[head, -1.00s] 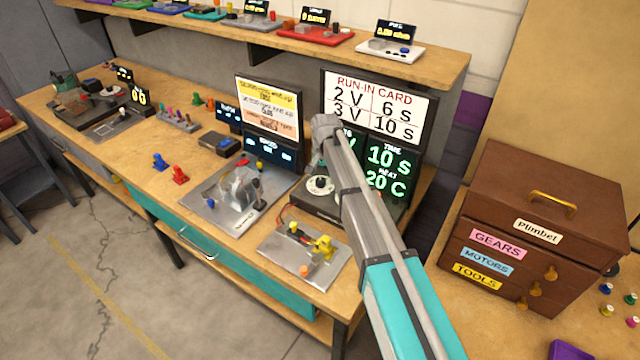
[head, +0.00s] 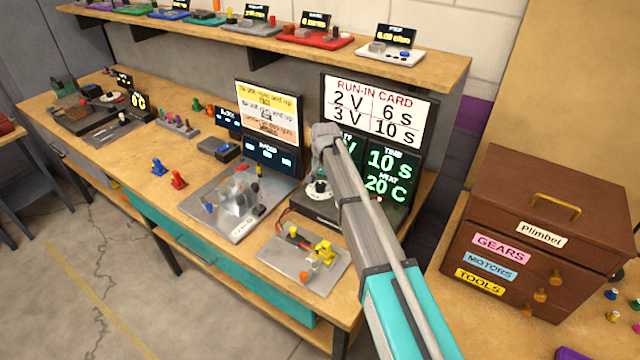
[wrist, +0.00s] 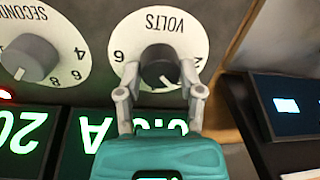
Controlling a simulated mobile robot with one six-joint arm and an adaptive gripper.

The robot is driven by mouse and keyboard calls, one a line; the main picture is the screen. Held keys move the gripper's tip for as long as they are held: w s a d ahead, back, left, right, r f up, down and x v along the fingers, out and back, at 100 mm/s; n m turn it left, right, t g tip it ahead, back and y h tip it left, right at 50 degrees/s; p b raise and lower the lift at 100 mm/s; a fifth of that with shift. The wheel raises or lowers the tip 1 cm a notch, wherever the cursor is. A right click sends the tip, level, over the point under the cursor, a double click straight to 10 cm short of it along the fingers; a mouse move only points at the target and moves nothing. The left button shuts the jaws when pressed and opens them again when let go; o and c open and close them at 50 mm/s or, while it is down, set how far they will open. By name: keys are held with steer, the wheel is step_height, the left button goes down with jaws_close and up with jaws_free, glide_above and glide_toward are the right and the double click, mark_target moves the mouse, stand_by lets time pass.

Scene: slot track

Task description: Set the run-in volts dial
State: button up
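The volts dial (wrist: 147,37) is a white round plate with a dark grey knob (wrist: 160,66), seen upside down in the wrist view. In the head view, a white dial (head: 319,194) shows under my arm on the dark run-in unit. My gripper (wrist: 160,78) has its two fingers apart, one on each side of the volts knob. I see slight gaps beside the knob and no clear grip. The run-in card (head: 378,108) reads 2 V 6 S and 3 V 10 S.
The seconds dial (wrist: 30,60) sits beside the volts dial. Green screens (head: 388,172) read 10 S and 20 C. A dark block with a blue-lit screen (wrist: 285,105) stands close on the other side. A metal plate with a yellow part (head: 303,262) lies in front.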

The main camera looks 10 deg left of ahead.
steer(key=c, duration=0.4)
steer(key=shift+n, duration=0.4)
steer(key=n, duration=0.8)
steer(key=shift+g, duration=0.3)
steer(key=o, duration=1.1)
